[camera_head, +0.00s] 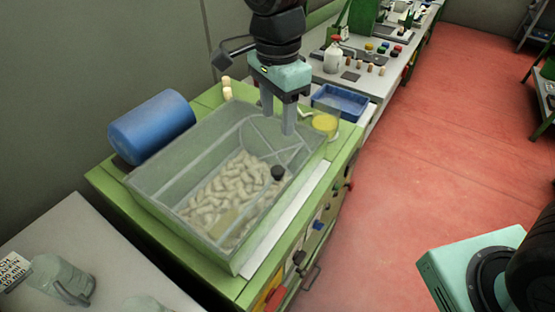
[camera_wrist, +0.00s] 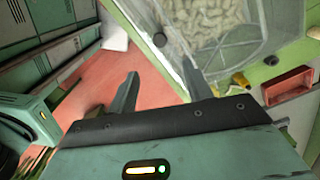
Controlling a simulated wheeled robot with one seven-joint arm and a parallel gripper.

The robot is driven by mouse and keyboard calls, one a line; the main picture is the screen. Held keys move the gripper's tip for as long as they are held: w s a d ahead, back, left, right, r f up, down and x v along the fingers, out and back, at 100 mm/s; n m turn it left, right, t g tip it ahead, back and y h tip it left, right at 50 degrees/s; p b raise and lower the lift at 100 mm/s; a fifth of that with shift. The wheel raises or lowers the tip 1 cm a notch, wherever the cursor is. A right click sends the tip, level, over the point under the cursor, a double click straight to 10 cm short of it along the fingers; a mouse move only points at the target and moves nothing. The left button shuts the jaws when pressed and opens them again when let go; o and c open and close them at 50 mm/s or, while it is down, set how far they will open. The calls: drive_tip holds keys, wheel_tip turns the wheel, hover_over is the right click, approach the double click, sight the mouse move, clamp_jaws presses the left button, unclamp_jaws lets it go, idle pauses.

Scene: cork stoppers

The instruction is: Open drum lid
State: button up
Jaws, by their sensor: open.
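A clear-walled drum housing (camera_head: 160,185) on the green machine holds many pale corks (camera_head: 230,190). A spoked, rounded end (camera_head: 262,140) shows inside it, towards the far end. A black knob (camera_head: 277,173) stands at the right side of the clear top. In the wrist view a dark knob (camera_wrist: 160,40) sits by the edge of the clear housing; I cannot tell if it is the same one. My gripper (camera_head: 278,118) is open and empty, pointing down over the far end of the housing, apart from the knob. In the wrist view its fingers (camera_wrist: 160,82) are spread.
A blue cylinder (camera_head: 150,126) lies left of the housing. A blue tray (camera_head: 340,101) and a yellow-filled cup (camera_head: 326,123) stand beyond it. Red floor (camera_head: 440,160) is open to the right.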

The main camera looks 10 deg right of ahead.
sight(277, 170)
wheel_tip(277, 170, down, 14)
drive_tip(key=p, duration=0.3)
drive_tip(key=shift+f, duration=0.15)
